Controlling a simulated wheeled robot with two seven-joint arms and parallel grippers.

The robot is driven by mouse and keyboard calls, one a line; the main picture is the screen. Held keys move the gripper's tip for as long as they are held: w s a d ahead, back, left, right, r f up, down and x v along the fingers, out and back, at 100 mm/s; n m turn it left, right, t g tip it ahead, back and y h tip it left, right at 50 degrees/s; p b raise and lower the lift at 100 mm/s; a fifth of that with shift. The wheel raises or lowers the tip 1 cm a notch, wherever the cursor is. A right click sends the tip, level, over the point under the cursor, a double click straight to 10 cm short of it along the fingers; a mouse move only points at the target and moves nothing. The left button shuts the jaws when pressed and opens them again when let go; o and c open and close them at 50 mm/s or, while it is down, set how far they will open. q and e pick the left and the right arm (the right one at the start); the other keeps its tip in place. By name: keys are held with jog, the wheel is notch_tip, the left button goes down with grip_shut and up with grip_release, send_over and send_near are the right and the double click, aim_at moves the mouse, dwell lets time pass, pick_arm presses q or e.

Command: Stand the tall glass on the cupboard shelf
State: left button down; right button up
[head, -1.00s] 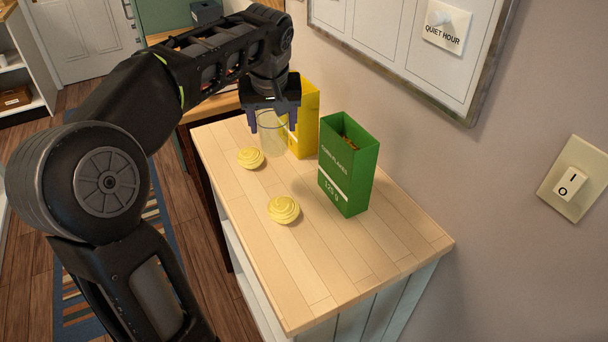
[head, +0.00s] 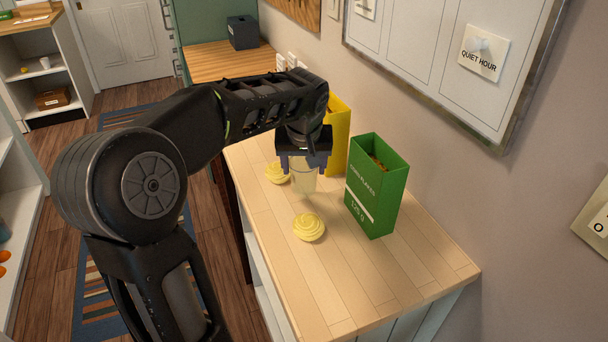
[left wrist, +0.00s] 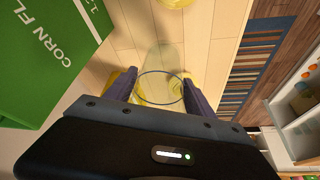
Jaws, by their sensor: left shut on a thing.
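The tall glass (head: 303,183) is clear and held upright, partly hidden by my left gripper (head: 304,168). The gripper's fingers are shut on it near the rim, above the wooden worktop. It seems lifted off the wood, though the gap is hard to judge. In the left wrist view the glass (left wrist: 164,60) runs away from between the fingers (left wrist: 160,92), its round rim close to me. A white open-shelved unit (head: 28,205) stands at the left edge. I cannot tell whether it is the cupboard. My right gripper is out of view.
On the worktop (head: 375,275) stand a green cornflakes box (head: 376,190) and a yellow box (head: 338,140), close to the glass. Two yellow swirled round things (head: 309,227) lie near it. Another shelf unit (head: 60,85) stands at the back left. The worktop's front is clear.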

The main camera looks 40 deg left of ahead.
aim_at(304, 176)
pick_arm(q)
jog(key=shift+f, duration=1.45)
jog(key=shift+f, duration=0.2)
jog(key=shift+c, duration=1.6)
grip_release()
jog(key=shift+r, duration=0.1)
jog(key=shift+r, duration=0.2)
jog(key=v, duration=1.1)
jog(key=shift+r, duration=0.4)
jog(key=shift+d, duration=0.1)
